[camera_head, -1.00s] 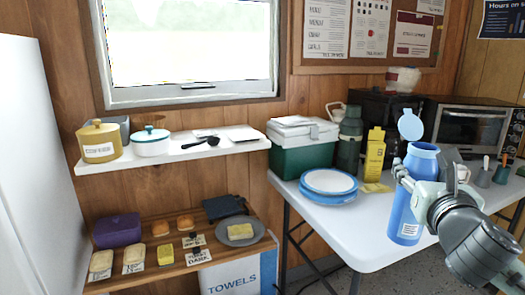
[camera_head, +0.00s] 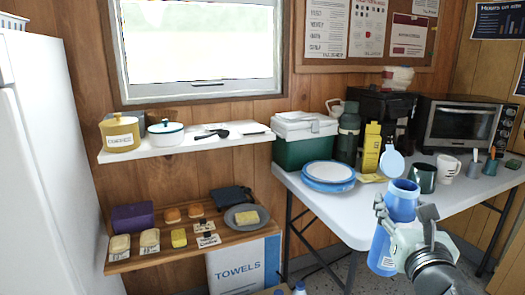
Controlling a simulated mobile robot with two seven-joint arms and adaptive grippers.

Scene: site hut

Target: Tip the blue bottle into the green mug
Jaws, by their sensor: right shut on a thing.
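The blue bottle (camera_head: 402,203) is in my right gripper (camera_head: 394,218), which is shut around its upper body. The bottle is in front of the table's front edge, leaning slightly, its top to the right of its base. I cannot see inside the mug. My left gripper is not in view.
The white table (camera_head: 345,215) also bears blue-rimmed plates (camera_head: 328,173), a yellow carton (camera_head: 372,148), a green flask (camera_head: 348,135), a white mug (camera_head: 447,167) and a toaster oven (camera_head: 462,125). A green cool box (camera_head: 304,148) stands at its left. The table's front left is clear.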

